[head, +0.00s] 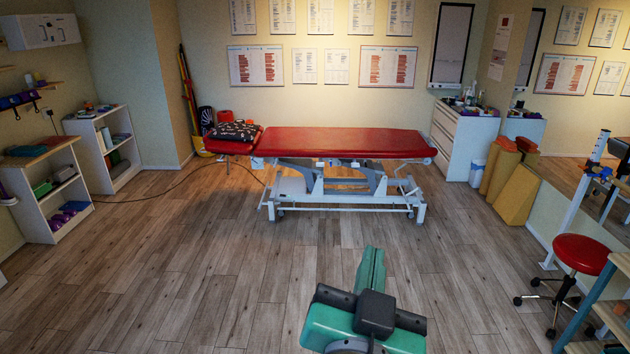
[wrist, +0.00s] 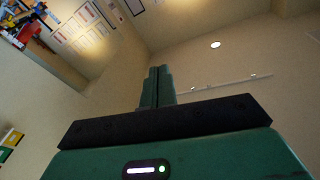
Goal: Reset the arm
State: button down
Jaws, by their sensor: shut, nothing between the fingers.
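My gripper (head: 371,268) shows at the bottom centre of the head view, green with a dark block on the wrist behind it. Its fingers point away toward the far wall, over open floor and well short of the red treatment table (head: 340,142). In the wrist view my gripper (wrist: 157,72) has its two green fingers together, shut, with nothing between them. Wall and ceiling lie beyond the fingertips there.
Wooden floor (head: 200,270) is clear around my arm. White shelves (head: 55,190) stand left. A white cabinet (head: 460,140) and yellow foam wedges (head: 516,195) stand at back right. A red stool (head: 582,254) and a shelf rack (head: 600,300) are at right. A cable (head: 160,192) crosses the floor.

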jog(key=s+a+r+n+t+y, duration=0.4)
jog(key=s+a+r+n+t, duration=0.15)
jog(key=s+r, duration=0.55)
notch_tip(320, 180, up, 23)
jog(key=a+y+p, duration=0.1)
jog(key=p, duration=2)
jog(key=shift+s+a, duration=0.2)
jog(key=shift+t, duration=0.25)
jog(key=shift+r, duration=0.1)
